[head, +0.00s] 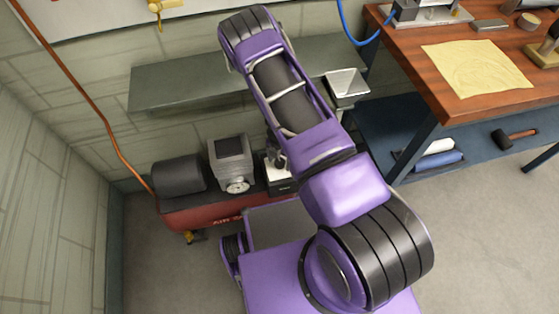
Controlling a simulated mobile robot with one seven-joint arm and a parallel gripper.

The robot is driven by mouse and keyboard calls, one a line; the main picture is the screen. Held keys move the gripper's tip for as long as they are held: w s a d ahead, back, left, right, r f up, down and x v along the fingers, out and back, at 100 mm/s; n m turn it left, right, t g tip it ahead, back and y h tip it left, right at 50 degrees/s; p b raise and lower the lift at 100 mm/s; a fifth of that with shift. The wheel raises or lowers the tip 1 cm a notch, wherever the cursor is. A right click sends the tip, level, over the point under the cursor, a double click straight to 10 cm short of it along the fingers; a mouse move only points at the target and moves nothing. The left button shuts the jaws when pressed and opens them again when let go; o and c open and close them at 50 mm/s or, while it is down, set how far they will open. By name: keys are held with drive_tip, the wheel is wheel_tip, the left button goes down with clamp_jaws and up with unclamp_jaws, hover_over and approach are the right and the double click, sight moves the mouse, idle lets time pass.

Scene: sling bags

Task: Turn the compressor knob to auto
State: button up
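The compressor has a red tank (205,214) low by the wall, left of my arm, with partly hidden lettering on its side. On top are a black cylinder (180,176), a grey block (231,150) with a round pale dial-like part (237,186) on its front, and a small black box (281,186) with a light top. The box is partly covered by my purple arm. I cannot make out the auto knob or its setting. My arm rises from the base and bends near the wall.
A grey-green shelf (190,88) runs along the wall above the compressor, with a metallic box (346,84) at its right end. A wooden workbench (424,99) with a lower blue shelf (480,125) stands right. A copper pipe (85,97) runs down the left wall. Floor is clear at lower right.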

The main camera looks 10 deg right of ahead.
clamp_jaws()
drive_tip(key=shift+m, duration=0.3)
drive_tip(key=m+p, duration=0.1)
drive_tip(key=m, duration=0.2)
drive_tip(key=shift+r, duration=0.1)
drive_tip(key=m+p, duration=0.1)
drive_tip(key=m, duration=0.4)
drive_tip(key=shift+w, duration=0.1)
drive_tip(key=m, duration=0.9)
drive_tip(key=shift+w, duration=0.1)
drive_tip(key=shift+m, duration=0.3)
